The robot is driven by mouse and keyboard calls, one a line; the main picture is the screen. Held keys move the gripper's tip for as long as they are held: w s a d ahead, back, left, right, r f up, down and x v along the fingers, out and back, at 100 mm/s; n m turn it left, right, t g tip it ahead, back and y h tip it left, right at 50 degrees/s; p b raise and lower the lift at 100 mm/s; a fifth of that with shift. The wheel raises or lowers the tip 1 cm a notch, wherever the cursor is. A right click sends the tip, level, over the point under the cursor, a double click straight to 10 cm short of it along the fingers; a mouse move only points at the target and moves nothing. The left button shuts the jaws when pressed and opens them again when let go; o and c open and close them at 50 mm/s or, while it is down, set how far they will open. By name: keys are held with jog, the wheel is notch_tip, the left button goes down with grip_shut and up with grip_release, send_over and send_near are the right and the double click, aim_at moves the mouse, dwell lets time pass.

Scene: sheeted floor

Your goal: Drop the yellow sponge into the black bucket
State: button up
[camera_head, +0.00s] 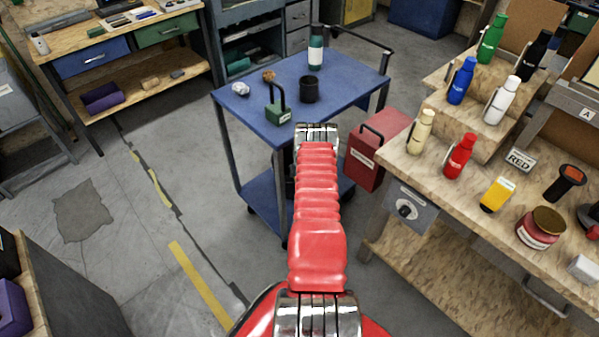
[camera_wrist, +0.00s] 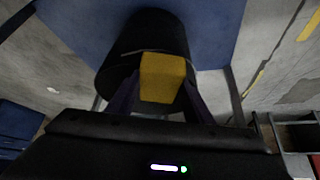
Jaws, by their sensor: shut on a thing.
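The yellow sponge (camera_wrist: 162,78) is held between the two dark fingers of my gripper (camera_wrist: 162,100), seen in the wrist view. The black bucket (camera_wrist: 150,32) shows large just behind the sponge in that view, against a blue surface. The sponge overlaps the bucket's outline; I cannot tell how deep it is relative to the rim. In the head view my red arm reaches toward the blue cart, and the sponge and the fingers are hidden there.
The blue cart (camera_head: 345,88) carries a dark cup (camera_head: 309,89), a green padlock-like block (camera_head: 278,112) and a bottle (camera_head: 315,48). A red box (camera_head: 372,155) stands right of the cart. A workbench with bottles (camera_head: 460,155) is at right.

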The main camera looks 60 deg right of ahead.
jog(key=shift+f, duration=0.1)
jog(key=o, duration=1)
jog(key=shift+r, duration=0.6)
jog(key=shift+v, duration=5.9)
